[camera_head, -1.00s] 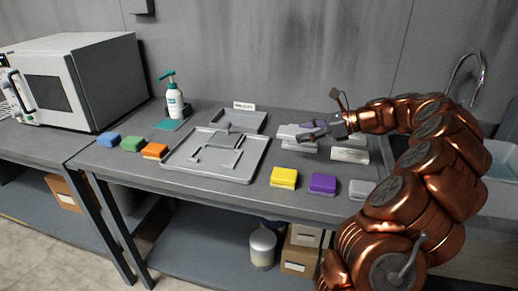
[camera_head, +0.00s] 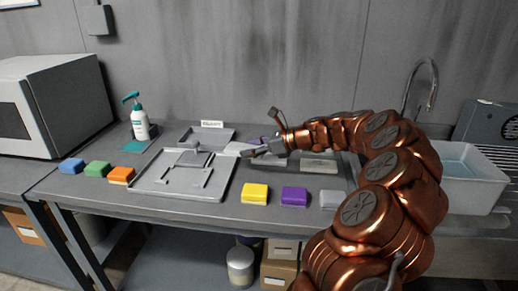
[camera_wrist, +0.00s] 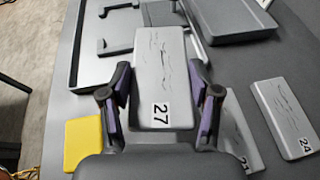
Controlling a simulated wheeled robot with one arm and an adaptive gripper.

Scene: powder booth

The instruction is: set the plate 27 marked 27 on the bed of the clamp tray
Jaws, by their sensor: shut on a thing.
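Plate 27 (camera_wrist: 160,60) is a flat light-grey slab with a black 27 near its close end. My gripper (camera_wrist: 160,88) is shut on its two sides, and the plate reaches out past the fingertips. In the head view my gripper (camera_head: 252,151) holds the plate (camera_head: 233,149) above the table, near the right back corner of the clamp tray. The clamp tray (camera_head: 150,196) is a grey rimmed tray with raised bars and a clamp on its bed. In the wrist view its rim (camera_wrist: 76,62) shows at upper left, and the plate hides part of the tray.
A plate marked 24 (camera_wrist: 286,118) and a partly hidden plate (camera_wrist: 240,140) lie right of my gripper. Yellow (camera_head: 256,193), purple (camera_head: 294,197) and grey (camera_head: 330,198) blocks line the front edge.

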